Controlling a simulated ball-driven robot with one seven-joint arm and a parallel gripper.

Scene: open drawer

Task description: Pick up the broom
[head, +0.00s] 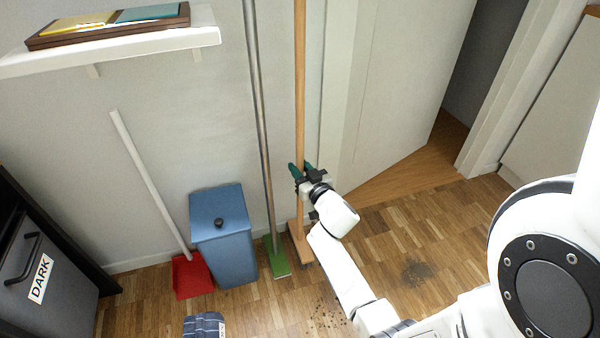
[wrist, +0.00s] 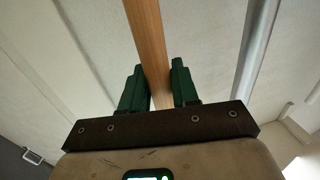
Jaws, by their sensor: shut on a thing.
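The broom (head: 299,80) has a long wooden handle and a wooden head at the floor. It stands upright near the wall, beside the door frame. My gripper (head: 301,171) is on the handle at its lower part, its green fingers on either side of it. In the wrist view the handle (wrist: 148,40) runs between the two green fingers of my gripper (wrist: 160,85), which is shut on it. The broom's head is partly hidden behind my arm.
A mop with a grey pole (head: 260,120) and green head stands just left of the broom. Further left are a blue bin (head: 222,240) and a red dustpan (head: 192,275). A white shelf (head: 120,48) is above. Dirt (head: 416,271) lies on the floor at right.

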